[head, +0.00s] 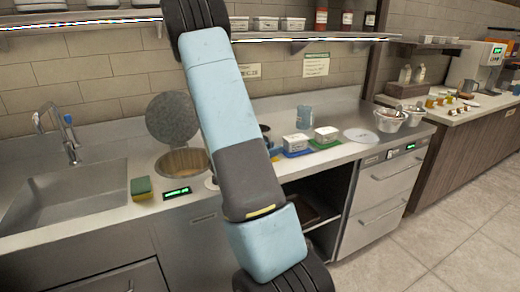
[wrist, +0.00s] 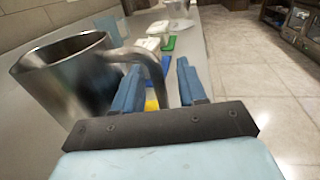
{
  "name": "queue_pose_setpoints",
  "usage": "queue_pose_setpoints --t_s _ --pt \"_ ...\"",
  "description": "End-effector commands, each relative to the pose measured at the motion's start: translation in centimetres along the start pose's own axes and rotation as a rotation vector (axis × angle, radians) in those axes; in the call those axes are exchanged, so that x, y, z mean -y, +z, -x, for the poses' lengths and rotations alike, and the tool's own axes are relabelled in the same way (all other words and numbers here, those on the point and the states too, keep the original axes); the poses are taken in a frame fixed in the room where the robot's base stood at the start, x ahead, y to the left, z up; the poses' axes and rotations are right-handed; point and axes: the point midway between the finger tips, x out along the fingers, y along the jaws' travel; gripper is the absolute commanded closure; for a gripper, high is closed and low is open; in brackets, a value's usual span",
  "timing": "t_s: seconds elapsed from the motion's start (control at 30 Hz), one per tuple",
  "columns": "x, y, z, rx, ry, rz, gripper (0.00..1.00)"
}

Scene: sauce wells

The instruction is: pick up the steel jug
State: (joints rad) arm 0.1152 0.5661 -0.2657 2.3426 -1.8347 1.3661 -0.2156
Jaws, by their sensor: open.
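The steel jug (wrist: 75,75) stands upright and large at the left of the wrist view, its open mouth showing. Its curved handle (wrist: 155,72) reaches to the right, toward my fingers. My gripper (wrist: 159,82) is open, with one blue finger on each side of the handle's outer part. The handle looks nearer the left finger; I cannot tell whether they touch. In the head view my arm covers the gripper, and I cannot make out this jug there.
White tubs (head: 296,143) stand on blue and green mats to the right of my arm. A bluish jug (head: 304,117) stands behind them. A sponge (head: 141,187), an open round-lidded well (head: 182,161) and a sink (head: 65,195) are at the left. A shelf (head: 110,18) runs above.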

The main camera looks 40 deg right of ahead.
Motion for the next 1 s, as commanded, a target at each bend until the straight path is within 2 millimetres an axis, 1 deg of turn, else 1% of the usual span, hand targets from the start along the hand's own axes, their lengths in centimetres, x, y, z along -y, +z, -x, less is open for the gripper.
queue_pose_setpoints --t_s 0.1,0.33,0.77,1.0 --pt "0.02 0.02 -0.73 0.0 -0.001 0.0 0.59" --pt "0.0 0.02 -0.81 0.0 0.0 0.0 0.59" --pt "0.01 0.02 -0.79 0.0 0.0 0.0 1.0" --pt "-0.01 0.02 -0.78 0.0 0.0 0.0 1.0"
